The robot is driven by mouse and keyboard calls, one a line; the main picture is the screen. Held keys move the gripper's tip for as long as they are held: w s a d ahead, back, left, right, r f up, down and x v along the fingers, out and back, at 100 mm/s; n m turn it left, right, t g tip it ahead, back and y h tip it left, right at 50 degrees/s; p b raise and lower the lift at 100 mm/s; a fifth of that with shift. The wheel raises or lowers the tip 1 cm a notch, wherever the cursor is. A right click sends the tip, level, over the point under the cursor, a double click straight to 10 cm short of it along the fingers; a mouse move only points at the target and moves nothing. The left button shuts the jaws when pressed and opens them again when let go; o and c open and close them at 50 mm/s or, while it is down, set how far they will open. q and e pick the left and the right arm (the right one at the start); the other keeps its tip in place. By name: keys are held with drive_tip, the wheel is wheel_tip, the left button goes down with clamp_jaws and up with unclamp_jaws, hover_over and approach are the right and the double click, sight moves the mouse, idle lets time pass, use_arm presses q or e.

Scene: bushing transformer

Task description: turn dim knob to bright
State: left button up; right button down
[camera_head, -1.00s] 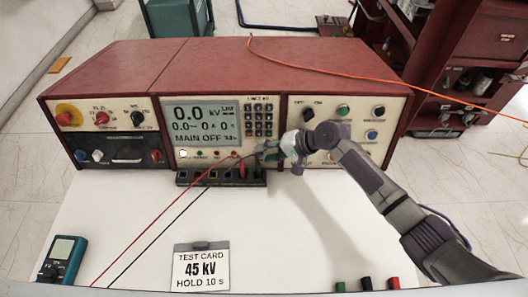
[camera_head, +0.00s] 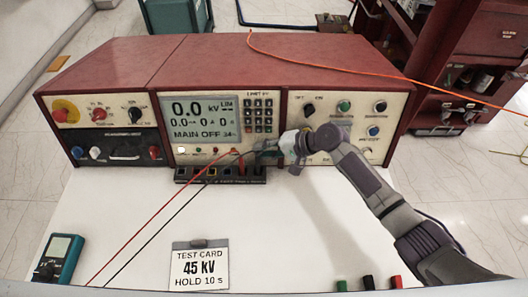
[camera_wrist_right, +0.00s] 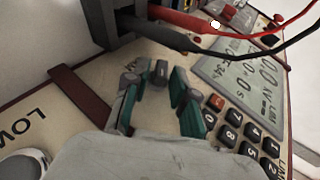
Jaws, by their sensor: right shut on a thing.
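The test set (camera_head: 226,120) is a wide red console with a cream front. My right gripper (camera_head: 270,151) is at the lower right of its display panel, below the keypad. In the right wrist view, my right gripper (camera_wrist_right: 158,88) has its green-lined fingers on both sides of a small dark grey knob (camera_wrist_right: 159,71) on the cream panel and is shut on it. The knob's label and pointer cannot be read, and in the head view the gripper covers it. The display (camera_head: 203,119) reads 0.0 kV and MAIN OFF. My left gripper is not in view.
Red and black leads run from the dark terminal block (camera_head: 205,175) close to the gripper. A test card (camera_head: 200,266) and a teal meter (camera_head: 60,258) lie on the white table. An orange cable (camera_head: 330,62) crosses above the console's right end.

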drive_tip(key=y+b, duration=0.1)
drive_tip(key=b, duration=0.1)
drive_tip(key=f+m+t+y+b, duration=0.1)
drive_tip(key=y+b, duration=0.1)
drive_tip(key=b, duration=0.1)
drive_tip(key=shift+s+f+m+b, duration=0.15)
drive_tip(key=shift+f+m+b, duration=0.05)
drive_tip(key=shift+m+b, duration=0.15)
drive_tip(key=shift+d+r+t+b, duration=0.15)
drive_tip(key=shift+r+t+b, duration=0.05)
drive_tip(key=shift+t+b, duration=0.2)
drive_tip(key=shift+r, duration=0.15)
drive_tip(key=c, duration=1.2)
unclamp_jaws()
drive_tip(key=v, duration=1.2)
drive_tip(key=shift+d+f, duration=0.1)
drive_tip(key=shift+f, duration=0.2)
